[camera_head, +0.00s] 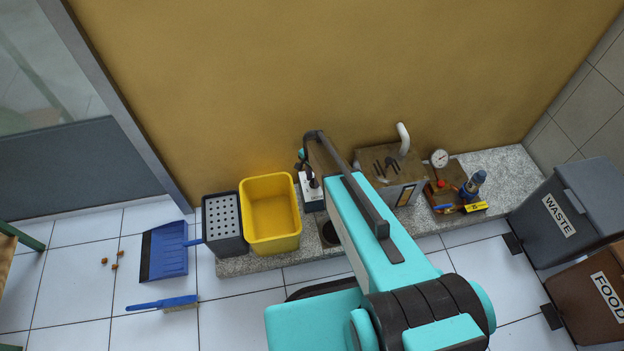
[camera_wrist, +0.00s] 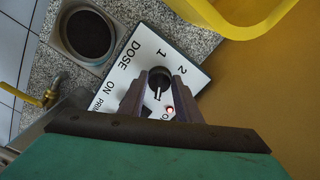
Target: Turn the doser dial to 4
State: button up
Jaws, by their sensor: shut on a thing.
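The doser panel (camera_wrist: 135,62) is a white plate with black lettering in the wrist view, reading DOSE, ON, 1 and 2. Part of it is hidden by my fingers. The black dial (camera_wrist: 158,77) has a white pointer line, which points toward the bottom of the wrist picture. My gripper (camera_wrist: 160,84) is shut on the dial, with one dark finger on each side. Whether a 4 is marked near the pointer cannot be seen. In the head view the doser (camera_head: 312,186) is small and partly behind my arm.
A red light (camera_wrist: 170,109) glows on the panel. The yellow tub (camera_head: 270,178) stands close left of the doser, beside a grey perforated bin (camera_head: 224,218). A dark round cup (camera_wrist: 88,34) sits near the panel. A wooden-topped box (camera_head: 375,160) stands to the right on the stone ledge.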

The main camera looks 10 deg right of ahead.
aim_at(313, 181)
jog(key=shift+s+f, duration=0.1)
jog(key=shift+s, duration=0.1)
jog(key=o, duration=0.9)
jog(key=shift+o, duration=0.8)
jog(key=shift+w, duration=0.1)
jog(key=shift+r, duration=0.2)
notch_tip(313, 181, up, 14)
jog(key=p, duration=0.1)
jog(key=shift+f, duration=0.25)
